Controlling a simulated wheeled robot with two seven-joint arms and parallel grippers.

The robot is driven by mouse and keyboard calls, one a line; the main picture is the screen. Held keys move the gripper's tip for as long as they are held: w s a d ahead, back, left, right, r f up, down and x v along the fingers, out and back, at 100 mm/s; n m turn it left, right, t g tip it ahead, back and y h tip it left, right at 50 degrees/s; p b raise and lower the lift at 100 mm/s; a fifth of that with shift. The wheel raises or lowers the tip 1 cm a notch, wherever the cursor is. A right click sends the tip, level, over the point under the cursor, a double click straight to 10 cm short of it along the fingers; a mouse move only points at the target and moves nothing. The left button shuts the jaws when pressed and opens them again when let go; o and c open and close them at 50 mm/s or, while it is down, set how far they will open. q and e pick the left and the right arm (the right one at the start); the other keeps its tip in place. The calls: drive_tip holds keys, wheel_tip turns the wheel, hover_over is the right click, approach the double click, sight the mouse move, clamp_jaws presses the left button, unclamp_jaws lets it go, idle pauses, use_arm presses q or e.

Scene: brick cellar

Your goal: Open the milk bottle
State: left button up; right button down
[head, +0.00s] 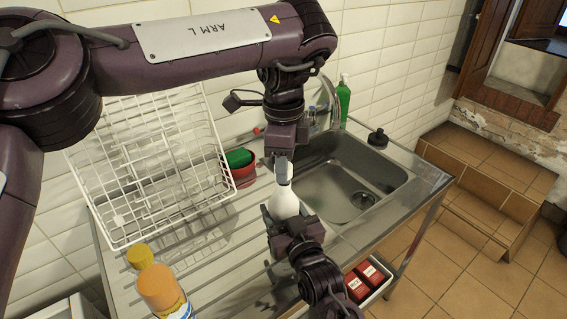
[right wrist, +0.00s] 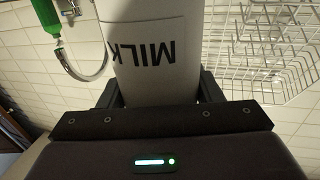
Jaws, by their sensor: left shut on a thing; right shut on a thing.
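The white milk bottle (head: 284,203) is upright above the metal drainboard, left of the sink basin. It also fills the middle of the right wrist view (right wrist: 156,62), where its MILK label shows upside down. My right gripper (head: 287,217) is shut on the bottle's body, with one finger on each side; these fingers show in the right wrist view (right wrist: 156,92). My left gripper (head: 283,167) comes down from above and is shut at the bottle's top. The cap is hidden by its fingers, so I cannot tell whether it is still seated on the neck.
A white wire dish rack (head: 125,243) stands at the left, with a red container (head: 244,174) beside it.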

use_arm(q)
drive_tip(key=shift+r, duration=2.05)
drive_tip(key=shift+f, duration=0.1)
use_arm(e)
drive_tip(key=c, duration=0.6)
unclamp_jaws()
drive_tip(key=shift+o, duration=1.2)
